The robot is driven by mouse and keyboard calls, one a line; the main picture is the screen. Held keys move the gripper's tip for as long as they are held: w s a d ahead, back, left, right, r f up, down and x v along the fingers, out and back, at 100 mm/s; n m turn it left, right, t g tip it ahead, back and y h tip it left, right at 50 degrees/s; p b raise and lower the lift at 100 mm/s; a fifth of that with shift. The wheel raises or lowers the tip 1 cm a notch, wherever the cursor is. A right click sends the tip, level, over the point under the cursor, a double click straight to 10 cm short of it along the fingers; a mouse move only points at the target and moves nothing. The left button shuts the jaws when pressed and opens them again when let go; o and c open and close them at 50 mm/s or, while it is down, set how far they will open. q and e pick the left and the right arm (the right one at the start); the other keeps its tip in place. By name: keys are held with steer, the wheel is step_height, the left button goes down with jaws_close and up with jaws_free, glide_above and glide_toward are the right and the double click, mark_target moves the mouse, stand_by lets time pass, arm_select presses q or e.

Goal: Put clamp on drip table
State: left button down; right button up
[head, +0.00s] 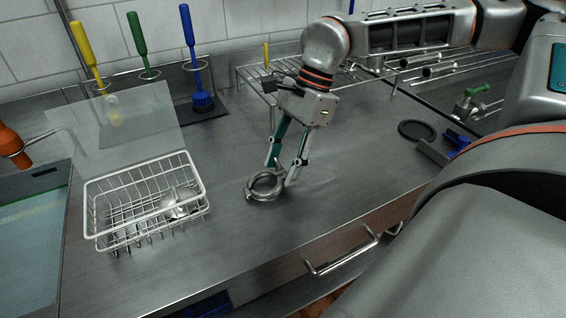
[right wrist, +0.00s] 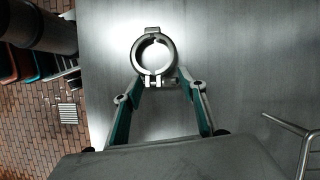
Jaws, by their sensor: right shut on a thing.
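The clamp (head: 265,186) is a silver metal ring with a lug on its side. My right gripper (head: 281,176) is shut on the clamp and holds it at or just above the steel worktop; I cannot tell whether it touches. In the right wrist view the clamp (right wrist: 153,55) sits between the fingertips of my right gripper (right wrist: 157,82), its ring opening facing the camera. The drip table, seemingly the wire rack (head: 300,75), stands at the back behind my right arm, which hides part of it. My left gripper is not in view.
A white wire basket (head: 148,205) with metal parts stands left of the clamp. Yellow, green and blue (head: 196,60) brushes stand in holders at the back. A black disc (head: 416,131) and a blue block (head: 458,140) lie to the right. The worktop (head: 215,260) in front is clear.

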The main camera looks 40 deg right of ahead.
steer(key=o, duration=1.4)
steer(key=shift+f, duration=0.15)
steer(key=shift+d+r, duration=0.1)
steer(key=shift+r, duration=0.3)
steer(key=p+v, duration=0.1)
steer(key=v, duration=1)
steer(key=shift+r+p, duration=0.3)
